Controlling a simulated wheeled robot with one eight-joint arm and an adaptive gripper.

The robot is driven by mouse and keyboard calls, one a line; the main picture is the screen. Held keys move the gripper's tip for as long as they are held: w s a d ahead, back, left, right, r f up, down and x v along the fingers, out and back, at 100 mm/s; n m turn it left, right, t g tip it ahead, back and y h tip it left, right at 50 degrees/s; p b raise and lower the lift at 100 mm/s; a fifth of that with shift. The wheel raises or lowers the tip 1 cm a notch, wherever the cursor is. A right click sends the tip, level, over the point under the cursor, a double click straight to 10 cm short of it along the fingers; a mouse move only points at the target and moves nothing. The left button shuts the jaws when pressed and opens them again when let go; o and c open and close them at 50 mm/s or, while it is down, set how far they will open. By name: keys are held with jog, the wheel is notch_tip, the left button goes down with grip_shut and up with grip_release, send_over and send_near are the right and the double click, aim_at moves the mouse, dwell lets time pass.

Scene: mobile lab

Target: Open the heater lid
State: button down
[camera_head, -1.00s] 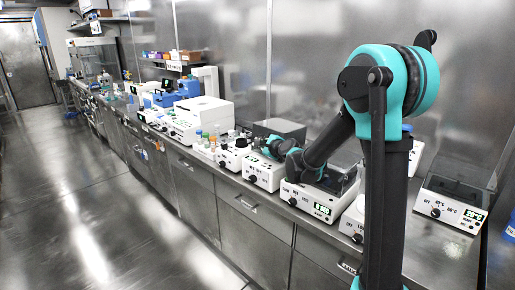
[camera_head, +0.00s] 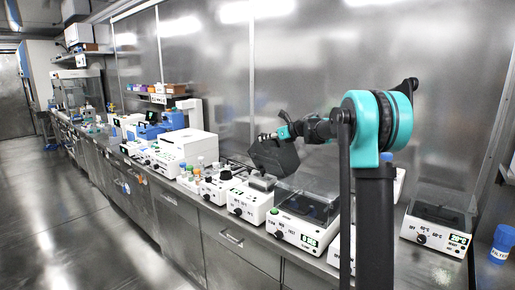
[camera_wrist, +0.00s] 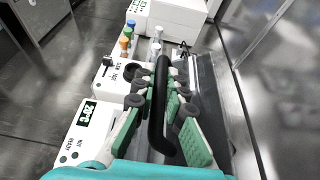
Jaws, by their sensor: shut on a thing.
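The heater is a white box (camera_head: 248,203) with a green display, in the middle of the head view's bench row. In the wrist view its front panel (camera_wrist: 97,92) shows a lit temperature display and knobs. Its dark lid (camera_head: 275,158) is raised and steeply tilted above the body. My gripper (camera_head: 266,137) is at the lid's upper edge. In the wrist view my gripper's (camera_wrist: 159,85) green-padded fingers are shut around the lid's black bar handle (camera_wrist: 158,115). The dark lid panel (camera_wrist: 214,100) extends to the right of the handle. The lid's hinge is not clear.
A white device with a clear cover (camera_head: 305,203) stands close to the heater's right. Another covered device (camera_head: 438,220) is further right. Coloured-cap bottles (camera_head: 190,170) and white instruments stand left. A steel wall (camera_head: 300,60) rises behind the bench.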

jog(key=w+d+m, duration=0.1)
jog(key=w, duration=0.1)
jog(key=w+d+m+g, duration=0.1)
jog(key=w+d, duration=0.1)
jog(key=w+d+y, duration=0.1)
jog(key=w+d, duration=0.1)
jog(key=shift+w+d+r+m+g, duration=0.1)
jog(key=shift+w+r+m+g, duration=0.2)
jog(key=shift+m+g, duration=0.1)
jog(key=shift+w+d+f+m+y, duration=0.2)
jog(key=shift+w+d+m+y, duration=0.1)
jog(key=shift+w+d, duration=0.25)
jog(key=c, duration=1.6)
grip_release()
jog(key=shift+w+a, duration=0.1)
jog(key=v, duration=1.2)
